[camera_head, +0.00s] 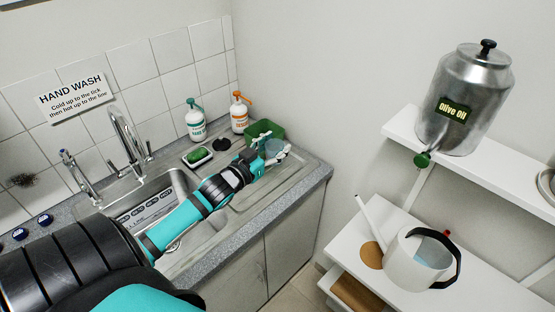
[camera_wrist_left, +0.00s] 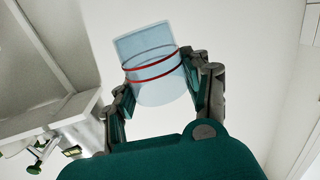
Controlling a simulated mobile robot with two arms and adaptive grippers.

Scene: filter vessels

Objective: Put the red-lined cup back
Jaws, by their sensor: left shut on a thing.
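The red-lined cup (camera_wrist_left: 155,72) is clear and bluish with two red lines around it. In the left wrist view it is between the fingers of my left gripper (camera_wrist_left: 163,92), which is shut on it. In the head view the cup (camera_head: 273,148) shows small and partly hidden at the end of my left arm, beside the green container (camera_head: 264,131) at the back of the drainboard. My left gripper (camera_head: 275,154) is over the right part of the sink unit. My right gripper is not in view.
A green-labelled pump bottle (camera_head: 195,122) and an orange-topped bottle (camera_head: 239,113) stand at the wall.

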